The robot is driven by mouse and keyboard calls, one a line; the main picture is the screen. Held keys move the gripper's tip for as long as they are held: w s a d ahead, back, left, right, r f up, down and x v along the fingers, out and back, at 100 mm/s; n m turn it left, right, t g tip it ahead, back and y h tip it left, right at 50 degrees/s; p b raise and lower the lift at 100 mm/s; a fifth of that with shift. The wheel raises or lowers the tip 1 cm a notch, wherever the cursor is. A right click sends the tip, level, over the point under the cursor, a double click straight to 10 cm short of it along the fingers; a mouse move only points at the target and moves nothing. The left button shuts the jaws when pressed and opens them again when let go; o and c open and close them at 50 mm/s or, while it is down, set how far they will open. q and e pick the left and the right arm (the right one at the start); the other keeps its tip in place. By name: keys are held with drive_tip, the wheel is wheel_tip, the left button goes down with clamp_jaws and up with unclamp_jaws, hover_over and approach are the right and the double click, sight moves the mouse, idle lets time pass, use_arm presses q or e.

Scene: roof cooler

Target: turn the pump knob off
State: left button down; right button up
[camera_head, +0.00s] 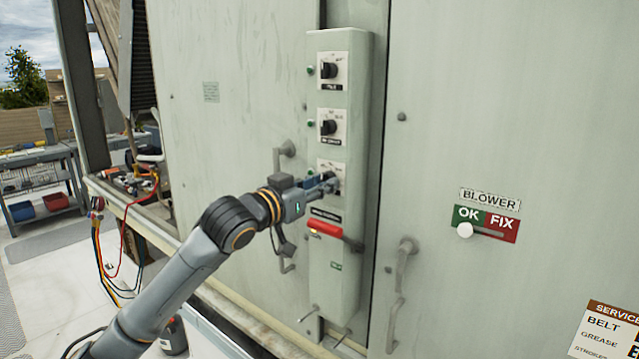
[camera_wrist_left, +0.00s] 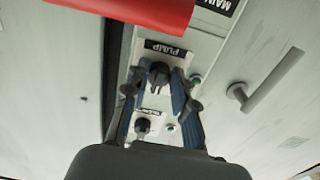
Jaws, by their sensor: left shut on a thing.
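The pump knob (camera_wrist_left: 158,75) is a dark rotary knob on a white plate, with a black PUMP label (camera_wrist_left: 165,49) that appears upside down in the left wrist view. It is the lowest of three knobs on the narrow control panel (camera_head: 340,262). My left gripper (camera_head: 334,184) reaches it from the left in the head view and hides most of it. In the left wrist view the fingers of my left gripper (camera_wrist_left: 158,85) are on both sides of the knob, shut on it. Its exact pointer setting cannot be told. My right gripper is not in view.
A middle knob (camera_head: 328,127) and a top knob (camera_head: 329,70) sit above on the panel. A red handle (camera_head: 325,228) is just below my gripper. Door handles (camera_head: 286,155) and (camera_head: 402,265) stick out on both sides. A BLOWER slider (camera_head: 465,230) is farther right.

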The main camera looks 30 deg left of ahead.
use_arm(q)
drive_tip(key=shift+n, duration=0.4)
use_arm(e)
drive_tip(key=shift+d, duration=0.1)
use_arm(q)
drive_tip(key=c, duration=1.1)
unclamp_jaws()
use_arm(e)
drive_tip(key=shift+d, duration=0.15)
use_arm(q)
drive_tip(key=shift+s, duration=0.1)
drive_tip(key=s, duration=1.1)
drive_tip(key=shift+s+a, duration=0.4)
drive_tip(key=shift+a, duration=0.05)
